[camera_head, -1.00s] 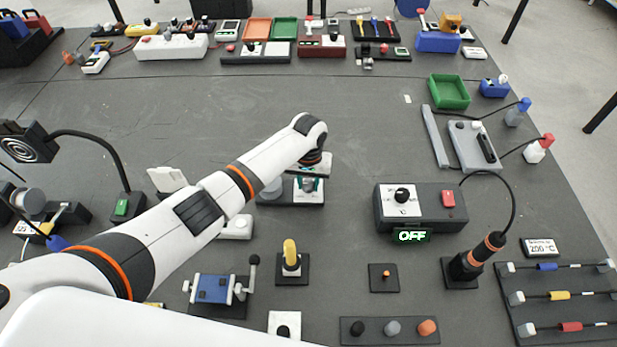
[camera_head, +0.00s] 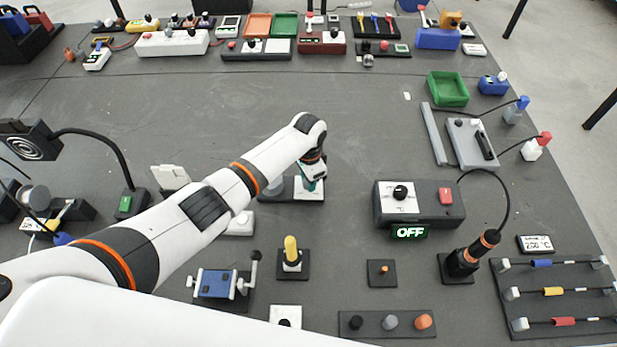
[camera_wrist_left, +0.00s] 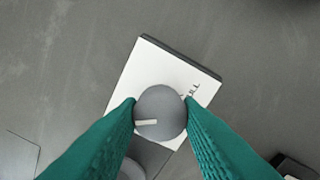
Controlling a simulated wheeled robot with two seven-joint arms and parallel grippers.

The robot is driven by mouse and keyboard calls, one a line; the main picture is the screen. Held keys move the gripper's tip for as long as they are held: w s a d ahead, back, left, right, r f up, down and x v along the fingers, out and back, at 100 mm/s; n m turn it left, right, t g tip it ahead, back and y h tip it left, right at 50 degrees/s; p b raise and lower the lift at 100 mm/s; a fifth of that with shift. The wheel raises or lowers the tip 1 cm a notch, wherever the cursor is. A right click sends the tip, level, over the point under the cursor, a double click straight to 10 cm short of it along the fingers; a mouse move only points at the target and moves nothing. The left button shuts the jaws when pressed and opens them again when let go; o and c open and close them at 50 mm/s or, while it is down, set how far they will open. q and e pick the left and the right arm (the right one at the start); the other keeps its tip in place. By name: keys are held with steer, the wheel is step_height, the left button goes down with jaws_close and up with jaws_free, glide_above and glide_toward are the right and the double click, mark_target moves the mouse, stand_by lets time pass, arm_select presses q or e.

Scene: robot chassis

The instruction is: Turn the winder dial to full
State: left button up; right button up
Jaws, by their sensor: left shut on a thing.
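The winder dial (camera_wrist_left: 160,112) is a round grey knob with a short white mark, on a white plate (camera_wrist_left: 190,75) with partly hidden lettering ending in "LL". The mark points to the lower left, away from the lettering. My left gripper (camera_wrist_left: 161,104) has its green fingers shut on opposite sides of the dial. In the head view, the left gripper (camera_head: 312,186) is over the white plate (camera_head: 308,197) of the winder, and its dial is hidden. A grey round part (camera_head: 273,187) sits on the dark base just left. My right gripper is not in view.
A black box with a dial and red button (camera_head: 445,196) stands to the right, with an OFF display. A yellow-handled joystick (camera_head: 291,250) and a blue vise-like device (camera_head: 215,284) are nearer. The table behind the winder is clear.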

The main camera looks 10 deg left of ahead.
arm_select(q)
steer(key=m, duration=0.3)
steer(key=shift+w+m, duration=0.1)
steer(key=shift+m, duration=0.3)
steer(key=m, duration=0.3)
steer(key=shift+m, duration=0.3)
steer(key=m+b, duration=0.1)
steer(key=m, duration=0.5)
steer(key=m+b, duration=0.2)
steer(key=m, duration=0.4)
steer(key=shift+w+m, duration=0.1)
steer(key=shift+m, duration=0.3)
steer(key=m+b, duration=0.2)
steer(key=m, duration=0.4)
steer(key=m+b, duration=0.2)
steer(key=m, duration=0.1)
steer(key=shift+f, duration=0.1)
steer(key=m+b, duration=0.4)
steer(key=b, duration=0.8)
steer(key=shift+m, duration=0.4)
steer(key=shift+d+r+b, duration=0.1)
steer(key=shift+r+b, duration=0.1)
steer(key=shift+b, duration=0.3)
